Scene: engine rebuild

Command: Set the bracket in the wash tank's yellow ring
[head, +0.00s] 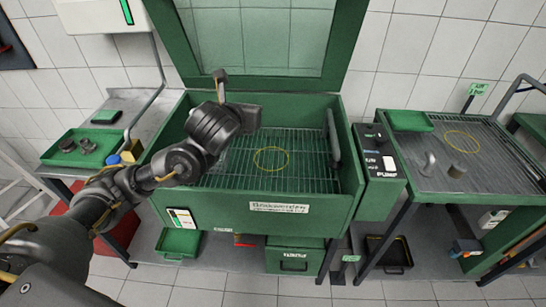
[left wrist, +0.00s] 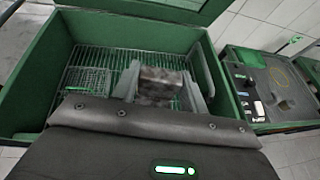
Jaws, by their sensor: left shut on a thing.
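The wash tank (head: 225,208) is a green open box with its lid raised and a wire grate inside. A thin yellow ring (head: 288,160) is marked on the grate near the middle. My left gripper (head: 225,125) is over the left part of the tank, left of the ring. In the left wrist view, its two fingers are shut on a dull brown-grey block, the bracket (left wrist: 160,85), held above the grate. In the head view the bracket cannot be made out clearly behind the gripper. My right gripper is not in view.
A small wire basket (left wrist: 88,80) lies in the tank's left part. The pump box (head: 380,165) adjoins the tank's right wall. The right-hand table (head: 490,185) has another yellow ring (head: 478,141) and loose grey parts. A green tray (head: 62,158) with parts stands at left.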

